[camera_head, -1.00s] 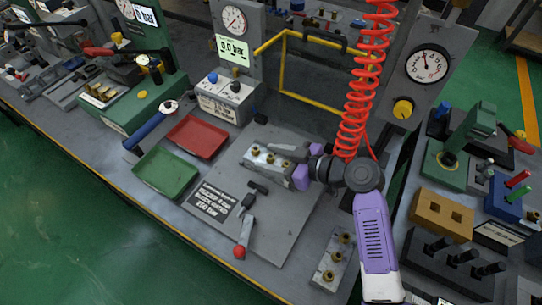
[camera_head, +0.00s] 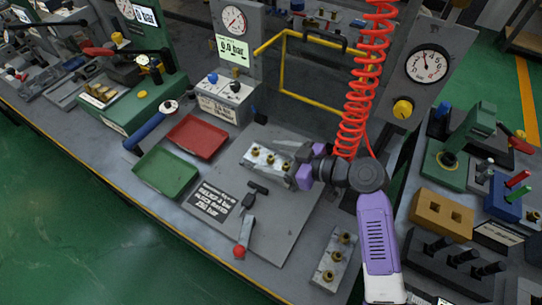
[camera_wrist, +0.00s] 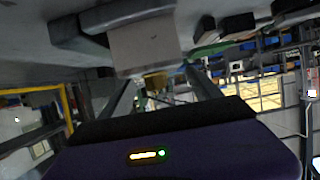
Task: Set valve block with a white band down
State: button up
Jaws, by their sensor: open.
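A pale grey valve block (camera_head: 268,158) with brass fittings on top lies on the grey fixture plate (camera_head: 285,225) on the bench. I cannot make out a white band on it. My gripper (camera_head: 294,165) is open at the right end of this block. In the wrist view its two fingers stand apart, with a brass fitting (camera_wrist: 155,83) showing between them and a pale block face (camera_wrist: 145,48) beyond. A second pale block with brass fittings (camera_head: 333,260) lies on the bench at the lower right. Whether the fingers touch the block is unclear.
A red tray (camera_head: 197,137) and a green tray (camera_head: 165,174) stand left of the plate. A red-knobbed lever (camera_head: 245,235) stands on the plate. A red coiled hose (camera_head: 365,90) hangs close behind my gripper. Fixtures crowd the right bench, including a tan block (camera_head: 442,215).

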jog(key=b+v, duration=0.1)
jog(key=v, duration=1)
jog(key=shift+s+d, duration=0.1)
